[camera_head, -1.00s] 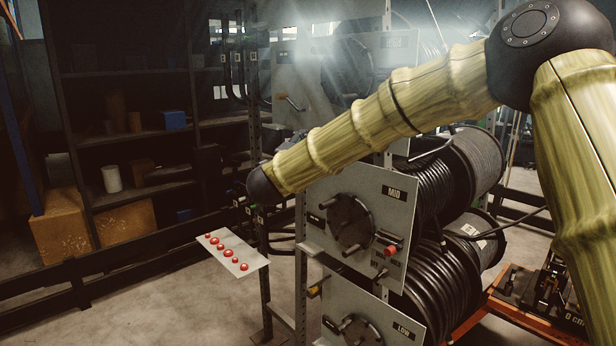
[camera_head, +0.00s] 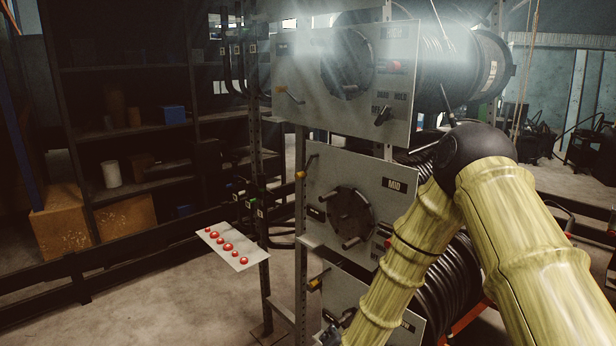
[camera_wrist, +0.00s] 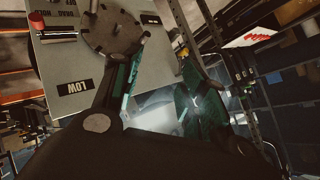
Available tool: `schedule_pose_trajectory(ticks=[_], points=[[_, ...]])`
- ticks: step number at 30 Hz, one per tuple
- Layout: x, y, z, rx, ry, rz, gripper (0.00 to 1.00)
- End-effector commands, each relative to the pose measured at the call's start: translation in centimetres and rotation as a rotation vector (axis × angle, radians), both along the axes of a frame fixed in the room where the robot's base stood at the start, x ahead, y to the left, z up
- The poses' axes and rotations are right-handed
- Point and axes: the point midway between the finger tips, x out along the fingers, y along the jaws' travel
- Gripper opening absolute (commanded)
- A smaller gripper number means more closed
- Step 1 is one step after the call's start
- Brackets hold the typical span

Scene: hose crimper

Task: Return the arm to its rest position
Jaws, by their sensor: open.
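My arm, with yellow-green bamboo-like links, reaches in from the right in the head view. It bends at a dark elbow and its forearm runs down past the bottom edge. My gripper (camera_wrist: 158,95) shows in the wrist view with its two teal-lined fingers apart and nothing seen between them. In the head view the forearm covers part of the LOW panel (camera_head: 345,292).
The MID panel (camera_head: 340,185) and the top panel (camera_head: 300,75) stand on the rack left of my arm, with hose reels behind. A plate with several red buttons (camera_head: 232,247) sits left. Shelves (camera_head: 140,130) stand at the back. Open floor (camera_head: 180,300) shows at lower left.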

Motion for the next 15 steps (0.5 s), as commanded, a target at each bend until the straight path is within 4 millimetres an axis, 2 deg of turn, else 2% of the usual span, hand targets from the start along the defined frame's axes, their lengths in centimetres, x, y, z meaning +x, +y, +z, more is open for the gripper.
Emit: schedule_pose_trajectory(ticks=[1,6,11,15], points=[[-2.1,-0.7,-2.2,-0.029,0.05,0.029,0.43],[-9.2,-3.3,-8.5,-0.121,0.215,0.14,0.43],[-16.7,-5.9,-13.3,-0.195,0.377,0.249,0.43],[-23.8,-8.3,-16.4,-0.247,0.52,0.347,0.43]])
